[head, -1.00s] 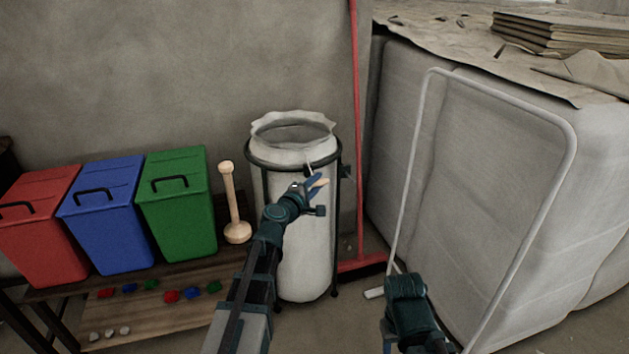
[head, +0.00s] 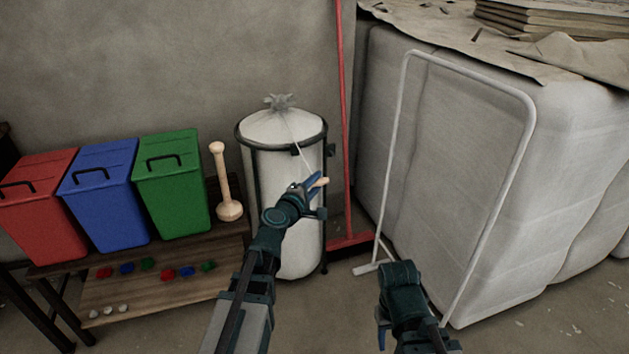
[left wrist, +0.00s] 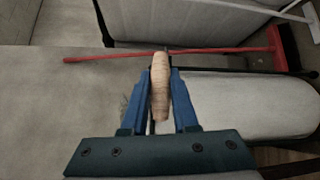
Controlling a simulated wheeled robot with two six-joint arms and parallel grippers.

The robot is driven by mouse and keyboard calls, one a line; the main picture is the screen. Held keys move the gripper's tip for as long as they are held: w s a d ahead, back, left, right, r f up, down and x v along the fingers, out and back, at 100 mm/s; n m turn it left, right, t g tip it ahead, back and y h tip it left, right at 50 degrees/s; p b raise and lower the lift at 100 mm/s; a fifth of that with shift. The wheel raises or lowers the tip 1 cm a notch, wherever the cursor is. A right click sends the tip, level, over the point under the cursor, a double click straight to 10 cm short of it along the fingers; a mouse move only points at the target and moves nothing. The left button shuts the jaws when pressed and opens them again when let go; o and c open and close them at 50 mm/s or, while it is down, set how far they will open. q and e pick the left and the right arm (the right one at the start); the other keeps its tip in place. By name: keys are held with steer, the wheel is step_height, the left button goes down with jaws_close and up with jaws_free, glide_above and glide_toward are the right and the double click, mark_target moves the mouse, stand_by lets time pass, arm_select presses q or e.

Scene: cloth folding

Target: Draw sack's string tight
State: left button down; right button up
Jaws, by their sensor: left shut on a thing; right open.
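The white sack (head: 285,130) stands in a dark ring stand (head: 242,137) in the head view. Its top is gathered into a closed, ruffled neck (head: 280,102). A thin pale string (head: 299,152) runs taut from the neck down to my left gripper (head: 316,183). My left gripper is shut on a small wooden toggle (head: 321,182) in front of the sack's right side. In the left wrist view the toggle (left wrist: 160,86) lies between the blue fingers. My right gripper (head: 382,330) is low at the right, empty and apart from the sack, its fingers mostly hidden.
Red (head: 40,205), blue (head: 102,195) and green (head: 173,185) lidded bins stand left on a wooden bench (head: 150,290). A wooden plunger-shaped tool (head: 223,180) stands beside the sack. A red broom (head: 340,110) leans behind it. A white metal frame (head: 402,120) and wrapped bales (head: 465,160) fill the right.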

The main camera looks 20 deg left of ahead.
arm_select(q)
steer(key=shift+a, duration=0.1)
steer(key=c, duration=0.7)
jaws_free()
steer(key=shift+w+f, duration=0.1)
